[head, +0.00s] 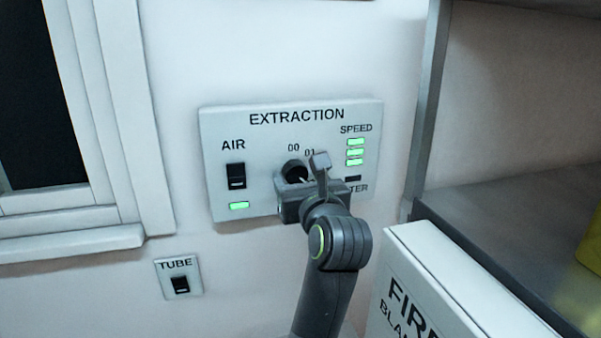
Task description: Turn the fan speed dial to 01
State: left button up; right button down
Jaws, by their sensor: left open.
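The extraction panel (220,125) is a pale plate on the wall. Its black dial (293,168) sits mid-panel below the marks 00 and 01; any other marks are hidden behind my gripper. I cannot tell which mark the dial points to. My left gripper (301,173) is open at the dial, with one grey finger standing to the dial's right. The other finger is hard to make out, and I cannot tell whether either touches the dial. Three green bars (355,153) are lit under SPEED. My right gripper is not in view.
The AIR switch (236,176) has a lit green lamp below it. A small switch (353,179), its label partly hidden, is right of my gripper. The TUBE switch (180,284) is lower left. A white fire blanket box (408,262) and a metal shelf (500,240) are at right.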

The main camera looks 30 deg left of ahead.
pick_arm(q)
jog(key=shift+s+d+r, duration=0.1)
jog(key=shift+s+r, duration=0.05)
jog(key=shift+s, duration=0.15)
jog(key=shift+c, duration=1)
jog(key=c, duration=0.5)
jog(key=shift+c, duration=1.4)
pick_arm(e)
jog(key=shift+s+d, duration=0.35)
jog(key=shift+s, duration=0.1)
